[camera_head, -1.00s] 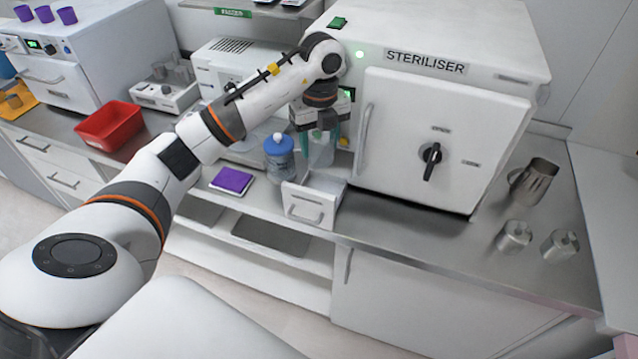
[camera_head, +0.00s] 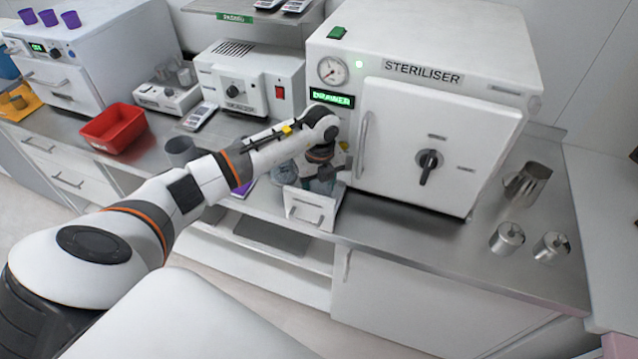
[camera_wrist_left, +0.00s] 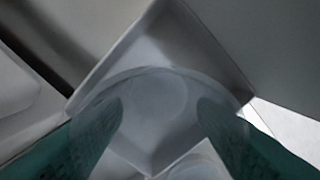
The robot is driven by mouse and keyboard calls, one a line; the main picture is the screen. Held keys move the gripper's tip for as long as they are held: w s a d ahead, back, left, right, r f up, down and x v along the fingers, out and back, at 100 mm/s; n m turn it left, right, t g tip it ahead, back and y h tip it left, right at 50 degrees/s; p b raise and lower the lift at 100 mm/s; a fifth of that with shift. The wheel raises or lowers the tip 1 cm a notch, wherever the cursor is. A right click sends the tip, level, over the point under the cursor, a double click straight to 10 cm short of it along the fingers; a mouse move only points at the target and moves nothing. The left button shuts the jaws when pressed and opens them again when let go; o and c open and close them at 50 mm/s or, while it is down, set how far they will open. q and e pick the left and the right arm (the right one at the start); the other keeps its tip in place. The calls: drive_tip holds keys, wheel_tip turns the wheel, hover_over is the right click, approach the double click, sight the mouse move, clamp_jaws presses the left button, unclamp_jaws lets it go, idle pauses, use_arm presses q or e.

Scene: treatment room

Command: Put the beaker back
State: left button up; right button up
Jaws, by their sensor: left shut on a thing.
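My left gripper (camera_head: 322,178) is at the small open white drawer (camera_head: 305,212) at the left of the steriliser. In the left wrist view its green fingers (camera_wrist_left: 160,135) are shut on a clear beaker (camera_wrist_left: 158,95). The beaker is over or inside the white-walled drawer, which also shows in that view (camera_wrist_left: 185,45). I cannot tell whether the beaker touches the drawer floor. In the head view the gripper and drawer front mostly hide the beaker. Another round clear rim (camera_wrist_left: 197,168) shows at the bottom of the wrist view. My right gripper is out of view.
The steriliser (camera_head: 400,150) stands close to the right of the gripper. A jar (camera_head: 284,174) is just left, partly behind my arm. Metal canisters (camera_head: 507,238) stand at the right.

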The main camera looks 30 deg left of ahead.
use_arm(q)
drive_tip(key=shift+f, duration=0.15)
drive_tip(key=o, duration=1)
drive_tip(key=shift+r, duration=0.65)
wheel_tip(320, 180, up, 11)
drive_tip(key=b, duration=0.3)
drive_tip(key=shift+b, duration=0.3)
